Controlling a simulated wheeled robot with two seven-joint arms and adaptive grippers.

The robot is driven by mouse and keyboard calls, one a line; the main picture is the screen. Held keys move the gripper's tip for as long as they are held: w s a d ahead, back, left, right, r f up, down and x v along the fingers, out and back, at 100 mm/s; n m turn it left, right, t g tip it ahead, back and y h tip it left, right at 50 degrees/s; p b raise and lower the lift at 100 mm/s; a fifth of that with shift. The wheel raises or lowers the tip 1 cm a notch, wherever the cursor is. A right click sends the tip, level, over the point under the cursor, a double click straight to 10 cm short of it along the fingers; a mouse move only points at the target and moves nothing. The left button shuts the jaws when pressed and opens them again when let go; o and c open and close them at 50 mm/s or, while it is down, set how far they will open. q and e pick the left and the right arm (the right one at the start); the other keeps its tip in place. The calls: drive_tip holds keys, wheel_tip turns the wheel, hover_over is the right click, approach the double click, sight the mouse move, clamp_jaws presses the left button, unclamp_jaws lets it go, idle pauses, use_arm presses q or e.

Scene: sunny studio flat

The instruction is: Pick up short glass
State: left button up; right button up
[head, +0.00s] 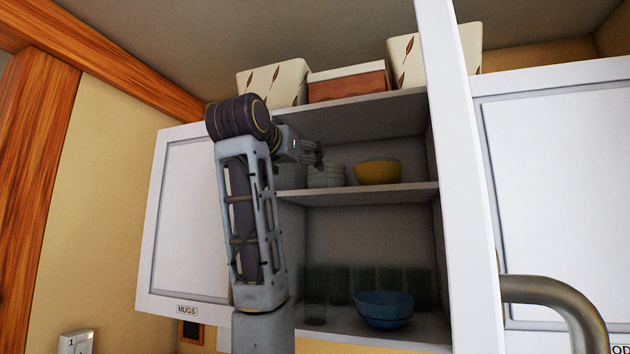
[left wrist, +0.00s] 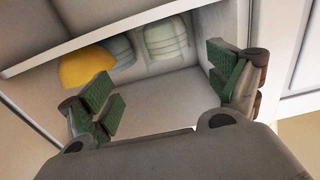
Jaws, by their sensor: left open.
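Several dark, see-through glasses stand on the lowest shelf of the open cabinet in the head view. One glass (head: 315,303) is nearer the front at the left, and others (head: 363,279) stand in a row behind. They are dim, and I cannot tell which is the short one. No glass shows clearly in the left wrist view. My left gripper (head: 312,153) is raised at the upper compartment, above the glasses, near pale stacked bowls. The left wrist view shows the same gripper (left wrist: 160,75) open and empty, its green-padded fingers wide apart. My right gripper is out of view.
A yellow bowl (head: 378,171) and stacked pale bowls (head: 326,177) sit on the middle shelf (head: 400,192). A blue bowl (head: 384,309) stands right of the front glass. Open white doors (head: 187,220) flank the cabinet. A bent metal bar (head: 550,291) is at lower right.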

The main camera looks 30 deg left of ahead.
sight(311, 170)
use_arm(q)
drive_tip(key=p+x, duration=0.2)
drive_tip(key=x, duration=0.6)
drive_tip(key=shift+w+p, duration=0.3)
drive_tip(key=shift+w, duration=0.1)
drive_tip(key=shift+s, duration=0.1)
drive_tip(key=shift+w, duration=0.3)
drive_tip(key=shift+p+x, duration=0.7)
drive_tip(key=shift+x, duration=0.1)
drive_tip(key=shift+w+a+r+p, duration=0.2)
drive_tip(key=shift+w+p, duration=0.2)
drive_tip(key=shift+w, duration=0.25)
drive_tip(key=shift+p+x, duration=0.3)
drive_tip(key=shift+x, duration=0.6)
